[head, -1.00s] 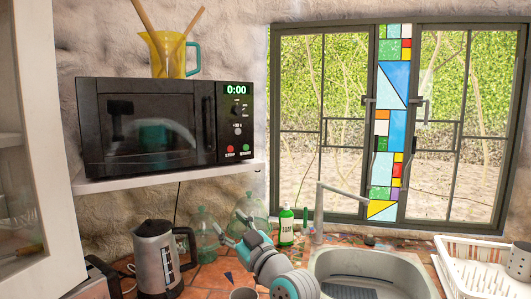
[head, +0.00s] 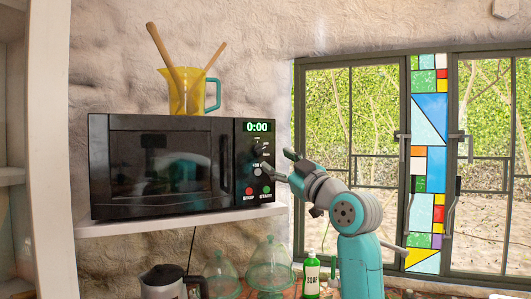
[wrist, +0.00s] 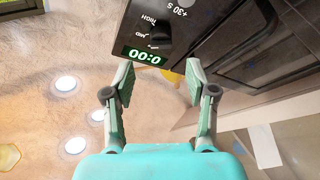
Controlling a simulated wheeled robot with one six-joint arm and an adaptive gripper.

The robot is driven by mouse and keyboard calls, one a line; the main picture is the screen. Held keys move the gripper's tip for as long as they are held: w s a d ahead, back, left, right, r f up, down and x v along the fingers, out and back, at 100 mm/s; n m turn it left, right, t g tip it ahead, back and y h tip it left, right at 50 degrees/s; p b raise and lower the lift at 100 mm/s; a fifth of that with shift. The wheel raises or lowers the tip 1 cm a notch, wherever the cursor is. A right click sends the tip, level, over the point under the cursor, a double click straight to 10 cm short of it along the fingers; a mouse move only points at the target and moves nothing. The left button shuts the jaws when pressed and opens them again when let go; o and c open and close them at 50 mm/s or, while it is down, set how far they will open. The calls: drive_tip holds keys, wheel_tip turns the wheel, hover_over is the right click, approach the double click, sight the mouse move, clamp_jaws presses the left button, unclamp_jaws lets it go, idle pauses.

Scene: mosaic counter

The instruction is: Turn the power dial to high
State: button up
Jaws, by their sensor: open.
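The black microwave (head: 160,210) has a control panel on its right side with a green 0:00 display (head: 257,127). The small black power dial (head: 259,150) sits below the display. In the wrist view the panel appears upside down, with the dial (wrist: 160,36) beside HIGH and MID labels; its exact pointer direction is unclear. My gripper (head: 279,161) is open and empty, in front of the panel's right edge, near the dial's height. In the wrist view the gripper (wrist: 160,74) has its fingers spread on either side of the display, apart from the dial.
A +30 s button (head: 257,171), a red stop button (head: 249,190) and a green start button (head: 266,189) lie below the dial. A yellow jug (head: 188,90) with wooden utensils stands on top. The shelf (head: 150,226) carries the microwave. A soap bottle (head: 311,280) and glass domes (head: 271,266) stand below.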

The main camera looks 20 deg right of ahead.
sight(262, 150)
drive_tip(key=x, duration=0.7)
drive_tip(key=shift+w+a, duration=0.1)
clamp_jaws()
